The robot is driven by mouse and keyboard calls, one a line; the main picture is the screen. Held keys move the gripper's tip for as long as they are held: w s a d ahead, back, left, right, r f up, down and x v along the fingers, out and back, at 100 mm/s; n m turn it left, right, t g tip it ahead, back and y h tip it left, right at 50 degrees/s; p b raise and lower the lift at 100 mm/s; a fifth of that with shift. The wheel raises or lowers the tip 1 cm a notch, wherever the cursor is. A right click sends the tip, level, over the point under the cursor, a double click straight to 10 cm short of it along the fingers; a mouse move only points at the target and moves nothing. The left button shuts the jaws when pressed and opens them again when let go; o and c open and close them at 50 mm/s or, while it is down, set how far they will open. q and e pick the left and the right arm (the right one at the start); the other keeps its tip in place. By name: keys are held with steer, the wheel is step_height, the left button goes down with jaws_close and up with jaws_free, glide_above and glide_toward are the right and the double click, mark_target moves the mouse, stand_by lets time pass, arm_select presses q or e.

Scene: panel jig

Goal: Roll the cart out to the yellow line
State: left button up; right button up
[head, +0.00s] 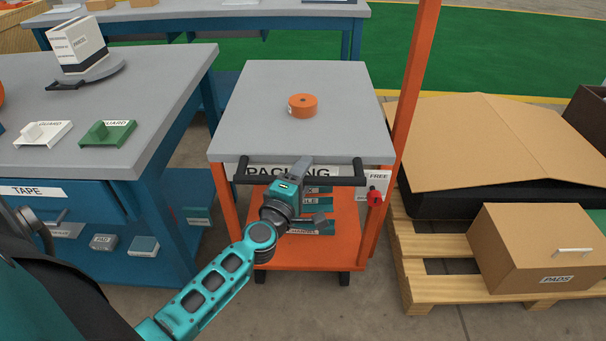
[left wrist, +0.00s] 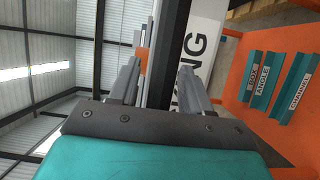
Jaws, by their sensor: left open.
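The orange cart (head: 325,235) has a grey top (head: 255,100) and a "PACKING" label on its near edge. A black handle bar (head: 338,181) runs across its front. My left gripper (head: 301,170) is at the middle of this bar with its jaws open. In the left wrist view the black bar (left wrist: 168,50) shows between the two spread fingers (left wrist: 160,85); I cannot tell whether either touches it. A yellow line (head: 520,98) edges the green floor behind the cart. A red knob (head: 374,197) sits under a "FREE" label at the handle's right. My right gripper is out of view.
An orange roll (head: 302,106) stands on the cart top. A grey workbench (head: 150,75) is close on the left. Another bench (head: 200,12) stands behind, left of the green floor (head: 480,50).

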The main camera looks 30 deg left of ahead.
arm_select(q)
steer(key=shift+c, duration=0.5)
jaws_close()
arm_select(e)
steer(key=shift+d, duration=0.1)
arm_select(q)
steer(key=shift+s, duration=0.1)
